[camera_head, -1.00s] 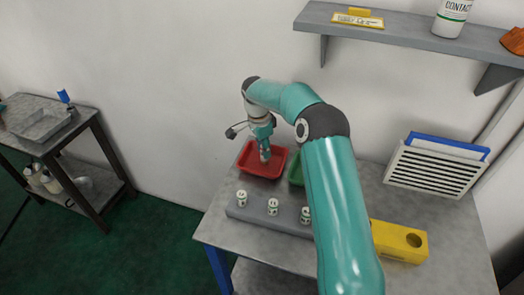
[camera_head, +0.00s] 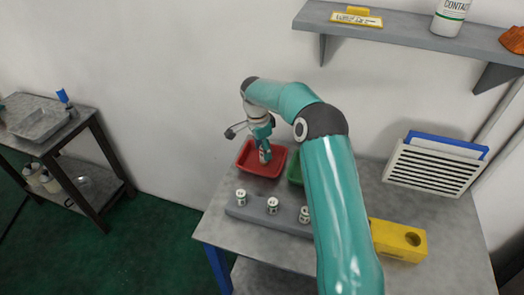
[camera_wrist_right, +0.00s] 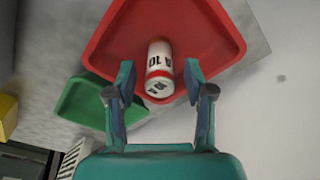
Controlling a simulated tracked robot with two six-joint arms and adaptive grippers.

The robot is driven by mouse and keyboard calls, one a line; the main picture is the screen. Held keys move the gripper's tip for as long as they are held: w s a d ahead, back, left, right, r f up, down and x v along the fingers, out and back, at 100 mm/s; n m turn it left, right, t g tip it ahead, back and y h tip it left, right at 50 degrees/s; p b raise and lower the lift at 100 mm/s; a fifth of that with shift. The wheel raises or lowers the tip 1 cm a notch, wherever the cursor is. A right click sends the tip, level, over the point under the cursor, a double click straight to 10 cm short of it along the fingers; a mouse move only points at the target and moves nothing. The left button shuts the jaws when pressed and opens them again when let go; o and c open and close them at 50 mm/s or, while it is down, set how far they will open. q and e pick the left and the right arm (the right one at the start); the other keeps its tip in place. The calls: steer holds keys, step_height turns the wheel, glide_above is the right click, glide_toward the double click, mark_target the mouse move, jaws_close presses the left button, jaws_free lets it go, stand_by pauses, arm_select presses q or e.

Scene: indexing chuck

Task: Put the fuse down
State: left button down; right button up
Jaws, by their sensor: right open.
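The fuse (camera_wrist_right: 160,68), a white cylinder with dark lettering and red bands, shows in the right wrist view inside the red tray (camera_wrist_right: 215,38). My right gripper (camera_wrist_right: 160,82) is open, with a finger on either side of the fuse and a gap at each side. In the head view the right gripper (camera_head: 264,154) points down into the red tray (camera_head: 246,168) at the table's back left. It largely hides the fuse there. My left gripper is not in view.
A green tray (camera_head: 295,170) stands right of the red one, partly behind my arm. A grey block (camera_head: 256,214) with several small white cylinders lies in front. A yellow block (camera_head: 398,241) with a hole and a white louvred panel (camera_head: 432,171) are at the right.

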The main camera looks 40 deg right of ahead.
step_height(320, 180, up, 12)
steer(key=a, duration=0.1)
steer(key=shift+w+a+f, duration=0.15)
steer(key=shift+w+f, duration=0.05)
steer(key=shift+w, duration=0.05)
stand_by(0.4)
